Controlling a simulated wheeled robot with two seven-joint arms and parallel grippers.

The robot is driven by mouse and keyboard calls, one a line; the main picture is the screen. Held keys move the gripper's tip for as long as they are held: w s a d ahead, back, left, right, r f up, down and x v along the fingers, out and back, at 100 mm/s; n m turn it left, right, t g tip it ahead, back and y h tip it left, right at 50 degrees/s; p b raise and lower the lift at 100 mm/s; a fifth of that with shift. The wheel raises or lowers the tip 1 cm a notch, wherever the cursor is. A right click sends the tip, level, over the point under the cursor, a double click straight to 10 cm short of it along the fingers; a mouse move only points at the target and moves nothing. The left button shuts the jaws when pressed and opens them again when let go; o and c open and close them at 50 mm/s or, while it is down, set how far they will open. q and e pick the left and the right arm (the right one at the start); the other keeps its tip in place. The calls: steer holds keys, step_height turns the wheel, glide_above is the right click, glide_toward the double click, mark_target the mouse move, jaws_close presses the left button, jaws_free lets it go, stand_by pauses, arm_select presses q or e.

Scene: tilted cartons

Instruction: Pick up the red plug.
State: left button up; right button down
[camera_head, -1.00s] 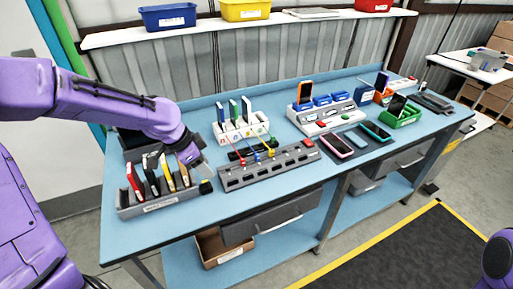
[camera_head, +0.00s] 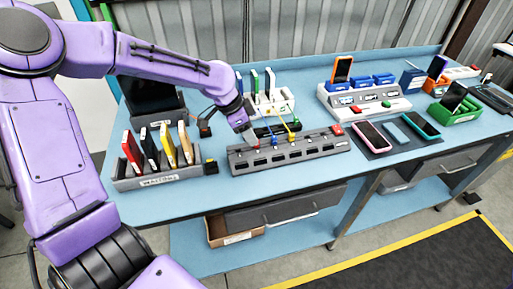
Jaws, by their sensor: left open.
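A grey socket strip (camera_head: 300,154) lies on the blue workbench, with a row of dark sockets. A blue plug (camera_head: 274,141) and a yellow plug (camera_head: 291,136) stand in it, with cords running back. The red plug (camera_head: 257,146) is at the strip's left part, mostly hidden by my left gripper; only a small red bit shows. My left gripper (camera_head: 250,137) points down at the strip's left end, right over or beside the red plug. It is open; I cannot tell whether its fingers touch the plug. My right gripper is not in view.
A grey rack (camera_head: 160,178) with several upright cards stands left of the strip. A white holder (camera_head: 270,103) with coloured cards stands behind it. Phones lie on a dark mat (camera_head: 378,148) to the right. A green tray (camera_head: 453,114) is farther right.

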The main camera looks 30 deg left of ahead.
arm_select(q)
steer(key=w+f, duration=0.2)
steer(key=f, duration=0.1)
steer(key=shift+w+d, duration=0.15)
steer(key=shift+d, duration=0.2)
steer(key=shift+f, duration=0.2)
steer(key=shift+s+r, duration=0.2)
steer(key=shift+s, duration=0.25)
steer(key=shift+w+f, duration=0.15)
steer(key=shift+w, duration=0.05)
jaws_close()
steer(key=shift+d, duration=0.1)
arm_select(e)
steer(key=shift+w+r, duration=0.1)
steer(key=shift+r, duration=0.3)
arm_select(q)
steer(key=shift+s, duration=0.1)
